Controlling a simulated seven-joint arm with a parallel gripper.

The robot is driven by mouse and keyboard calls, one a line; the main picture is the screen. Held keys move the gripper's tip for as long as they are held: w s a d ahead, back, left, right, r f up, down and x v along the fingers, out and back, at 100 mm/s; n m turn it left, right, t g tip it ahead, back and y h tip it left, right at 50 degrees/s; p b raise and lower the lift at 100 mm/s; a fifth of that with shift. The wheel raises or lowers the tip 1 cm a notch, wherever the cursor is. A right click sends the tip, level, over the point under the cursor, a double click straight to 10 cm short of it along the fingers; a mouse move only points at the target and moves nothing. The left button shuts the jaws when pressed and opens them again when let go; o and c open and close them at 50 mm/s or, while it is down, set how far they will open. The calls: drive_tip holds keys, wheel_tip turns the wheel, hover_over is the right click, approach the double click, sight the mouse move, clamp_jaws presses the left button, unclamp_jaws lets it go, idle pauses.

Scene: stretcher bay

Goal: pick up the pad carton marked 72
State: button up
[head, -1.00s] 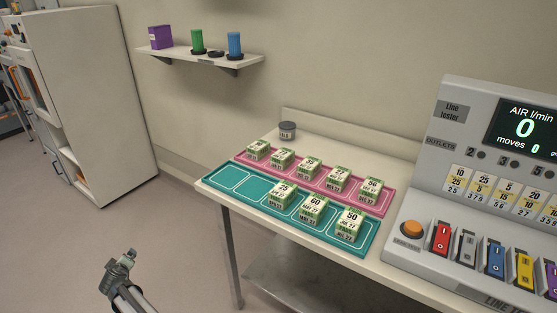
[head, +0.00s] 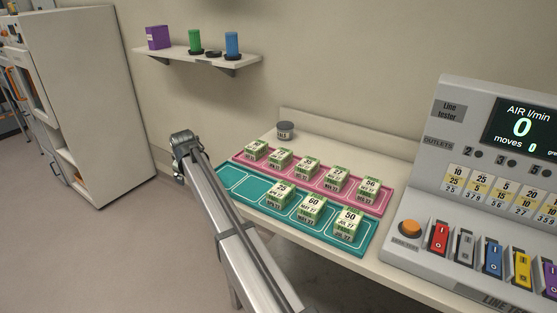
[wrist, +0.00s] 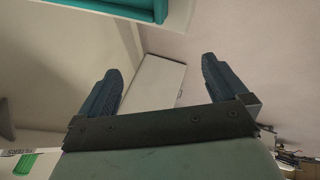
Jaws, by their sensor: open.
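Small green and white pad cartons stand in two rows on the table. Several are in the pink tray (head: 233,157) at the back; three are in the teal tray (head: 232,178) in front, marked 25, 60 and 50. The pink row's right carton (head: 370,188) seems to read 56. The other pink-row numbers are too small to read surely, so I cannot tell which carton is 72. My gripper (wrist: 160,78) is open in the wrist view, with nothing between its fingers. In the head view my arm rises left of the trays; I cannot make out the fingers there.
The line tester (head: 452,150) with coloured switches fills the table's right. A wall shelf (head: 190,56) holds a purple box and green and blue containers. A white cabinet (head: 85,95) stands left.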

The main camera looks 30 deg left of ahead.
drive_tip(key=w+d+r+g, duration=0.2)
drive_tip(key=w+d+r, duration=0.7)
drive_tip(key=w+d, duration=0.35)
drive_tip(key=m+g+h, duration=0.1)
drive_tip(key=m+g, duration=0.1)
drive_tip(key=m, duration=0.1)
approach(282, 154)
drive_tip(key=x, duration=0.5)
drive_tip(key=shift+w+d+f, duration=0.1)
drive_tip(key=shift+f, duration=0.25)
drive_tip(key=shift+a+x, duration=0.15)
drive_tip(key=shift+x, duration=1.35)
drive_tip(key=shift+a+x, duration=0.1)
drive_tip(key=shift+x, duration=1.35)
drive_tip(key=shift+r, duration=0.15)
drive_tip(key=shift+c, duration=0.3)
drive_tip(key=c, duration=0.7)
